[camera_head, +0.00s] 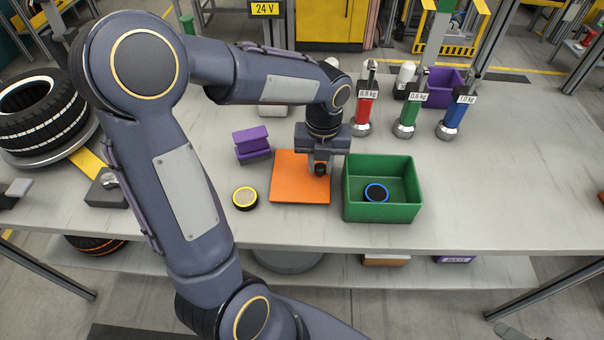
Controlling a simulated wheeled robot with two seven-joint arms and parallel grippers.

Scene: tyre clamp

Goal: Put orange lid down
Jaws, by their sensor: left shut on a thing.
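The orange lid (298,185) is a flat square plate, level, at the middle of the table just left of the green box (381,211). I cannot tell whether it touches the tabletop. My left gripper (319,168) points down over the lid's right part and is shut on it by a small dark knob. The fingers partly hide the knob and the lid's back right corner. The green box is open at the top, with a blue-rimmed black disc (376,193) inside. My right gripper is not in view.
A yellow-rimmed disc (245,197) and a purple block (252,145) lie left of the lid. Red (364,109), green (407,115) and blue (454,116) weighted tools stand behind the box. A tyre (40,112) is at far left. The table's right side (520,190) is clear.

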